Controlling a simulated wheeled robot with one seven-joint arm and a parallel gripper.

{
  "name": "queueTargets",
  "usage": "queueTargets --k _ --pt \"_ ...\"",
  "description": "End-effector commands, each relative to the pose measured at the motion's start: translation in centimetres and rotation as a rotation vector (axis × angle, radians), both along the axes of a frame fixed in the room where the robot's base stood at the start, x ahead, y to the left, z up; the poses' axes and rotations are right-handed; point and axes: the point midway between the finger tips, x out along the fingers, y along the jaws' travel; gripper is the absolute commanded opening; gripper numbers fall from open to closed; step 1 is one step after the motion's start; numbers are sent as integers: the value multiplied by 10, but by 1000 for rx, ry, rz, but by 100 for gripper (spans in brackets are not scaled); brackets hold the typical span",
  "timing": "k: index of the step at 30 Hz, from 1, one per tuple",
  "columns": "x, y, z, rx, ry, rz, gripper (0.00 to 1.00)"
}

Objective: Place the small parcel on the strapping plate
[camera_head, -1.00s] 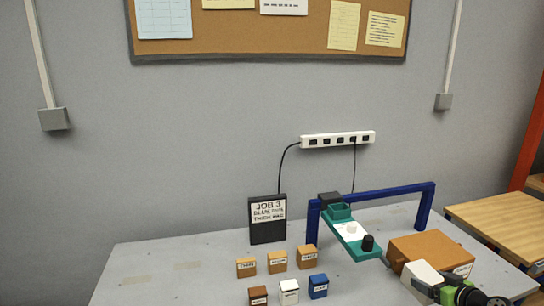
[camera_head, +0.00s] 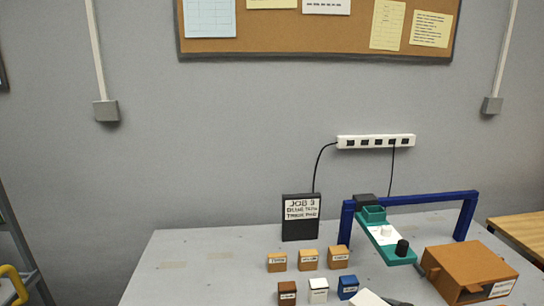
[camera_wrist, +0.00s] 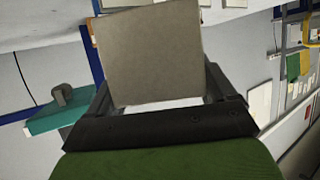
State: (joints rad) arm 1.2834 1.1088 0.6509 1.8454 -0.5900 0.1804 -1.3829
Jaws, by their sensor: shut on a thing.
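My gripper (camera_wrist: 165,112) is shut on a plain grey-beige block (camera_wrist: 155,55), which fills the space between its dark fingers in the wrist view. I take this block to be the small parcel; no label shows on the face in view. In the head view a pale block (camera_head: 370,299) pokes in at the bottom edge, and most of my gripper is cut off there. No part is marked as a strapping plate.
A large brown box (camera_head: 468,268) stands at the right of the grey table (camera_head: 200,265). Several small labelled blocks, tan, brown, white and blue (camera_head: 348,285), stand at the front middle. A black job sign (camera_head: 299,226) stands behind them. The table's left side is clear.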

Motion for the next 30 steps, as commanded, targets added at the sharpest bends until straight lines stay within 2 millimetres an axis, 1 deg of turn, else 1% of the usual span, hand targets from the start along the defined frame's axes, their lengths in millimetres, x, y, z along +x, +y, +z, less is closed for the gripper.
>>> queueTargets --k 1,2,3,6,9,10,12,14,24,26,27,30 --pt "-7 36 0 7 0 75 35" --pt "-13 55 -1 8 -1 115 35" --pt "-20 78 -1 7 -3 166 35" --pt "-41 127 1 10 -11 278 35" --pt "-59 159 4 12 -18 355 35" --pt "-63 165 4 13 -19 370 35" --pt "-69 174 6 14 -23 392 35" --pt "-71 178 6 12 -25 402 35" --pt "-71 178 4 12 -24 403 35" --pt "-74 177 -7 19 -22 399 35" --pt "-77 176 -19 22 -20 397 35" --pt "-84 177 -44 20 -22 399 35"
